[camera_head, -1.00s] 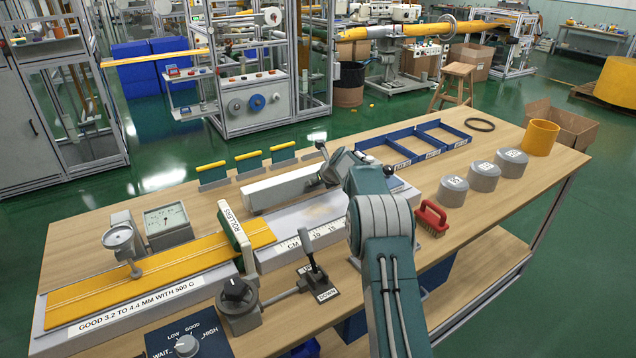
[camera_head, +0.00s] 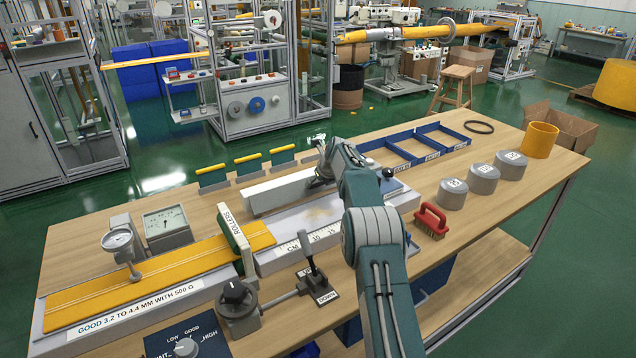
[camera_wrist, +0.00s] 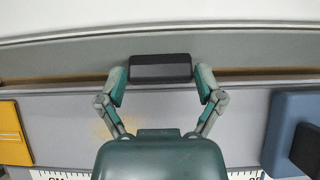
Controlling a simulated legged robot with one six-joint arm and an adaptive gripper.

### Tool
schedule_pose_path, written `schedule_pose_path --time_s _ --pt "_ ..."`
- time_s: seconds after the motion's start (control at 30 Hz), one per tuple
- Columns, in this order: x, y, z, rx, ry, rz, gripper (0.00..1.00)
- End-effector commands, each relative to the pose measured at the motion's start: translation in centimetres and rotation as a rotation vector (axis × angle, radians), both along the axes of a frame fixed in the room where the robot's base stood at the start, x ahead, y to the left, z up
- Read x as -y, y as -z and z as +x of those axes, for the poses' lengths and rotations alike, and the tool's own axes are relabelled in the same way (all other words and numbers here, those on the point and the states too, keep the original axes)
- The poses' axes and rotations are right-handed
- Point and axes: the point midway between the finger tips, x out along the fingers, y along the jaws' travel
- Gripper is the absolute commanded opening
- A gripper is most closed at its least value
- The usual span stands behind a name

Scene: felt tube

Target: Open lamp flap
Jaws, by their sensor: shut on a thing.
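The long pale lamp housing (camera_head: 275,195) lies at the back of the workbench, behind the measuring bed. In the wrist view its grey front flap (camera_wrist: 60,58) runs across the picture under a white top (camera_wrist: 160,12). A dark handle (camera_wrist: 160,68) sticks out at the flap's lower edge. My gripper (camera_wrist: 160,80) has one finger against each end of this handle and is shut on it. In the head view my gripper (camera_head: 319,182) is at the housing's right part, partly hidden by my arm. The flap looks closed against the housing.
The measuring bed (camera_head: 290,218) with its scale lies just in front, with yellow felt (camera_head: 150,277) and rollers (camera_head: 236,240) to the left. A lever (camera_head: 312,255) stands nearer. Blue trays (camera_head: 390,150), a red brush (camera_head: 432,219) and grey weights (camera_head: 453,193) lie right.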

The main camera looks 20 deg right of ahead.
Motion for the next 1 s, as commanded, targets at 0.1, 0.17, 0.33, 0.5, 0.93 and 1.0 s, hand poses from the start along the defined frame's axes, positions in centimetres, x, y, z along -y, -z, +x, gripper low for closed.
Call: schedule_pose_path --time_s 0.1,0.17,0.33,0.5,0.93,1.0 --pt "-0.1 -0.3 0.2 0.008 0.001 -0.001 0.38" --pt "-0.1 -0.3 0.2 0.009 0.001 -0.001 0.94" --pt "0.0 -0.2 0.1 0.007 0.0 -0.001 1.0" --pt "0.0 -0.2 0.0 0.005 0.0 0.0 1.0" --pt "0.5 -3.6 -2.2 0.007 0.002 -0.001 1.0" --pt "0.6 -4.6 -2.9 0.006 0.003 -0.001 1.0"
